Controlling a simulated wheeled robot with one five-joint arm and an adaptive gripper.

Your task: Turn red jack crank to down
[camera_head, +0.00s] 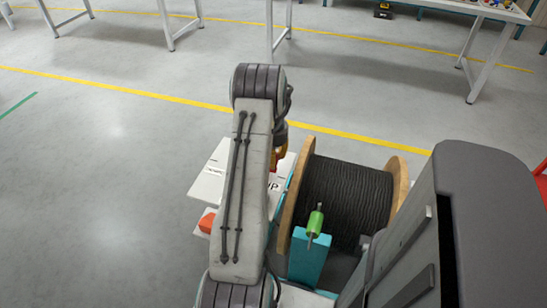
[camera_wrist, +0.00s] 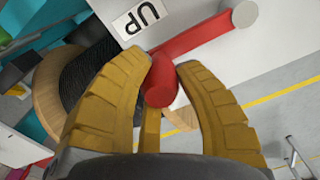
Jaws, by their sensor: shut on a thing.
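The red crank (camera_wrist: 195,42) shows in the wrist view, with its arm running from a grey round hub (camera_wrist: 245,14) down to a red handle (camera_wrist: 160,82). My gripper (camera_wrist: 163,75) has its yellow fingers on both sides of the handle and is shut on it. An "UP" label (camera_wrist: 141,17) is on the pale panel beside the crank. In the head view my arm hides most of the crank area, and only a bit of my orange gripper (camera_head: 280,152) shows. The "UP" label is partly covered there (camera_head: 274,187).
A wooden reel of black cable (camera_head: 345,200) stands right of my arm. A green handle (camera_head: 315,222) on a teal bracket (camera_head: 308,258) is in front of it. A red-orange part (camera_head: 207,222) shows at the panel's lower left. Open floor lies left; tables (camera_head: 487,50) stand farther back.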

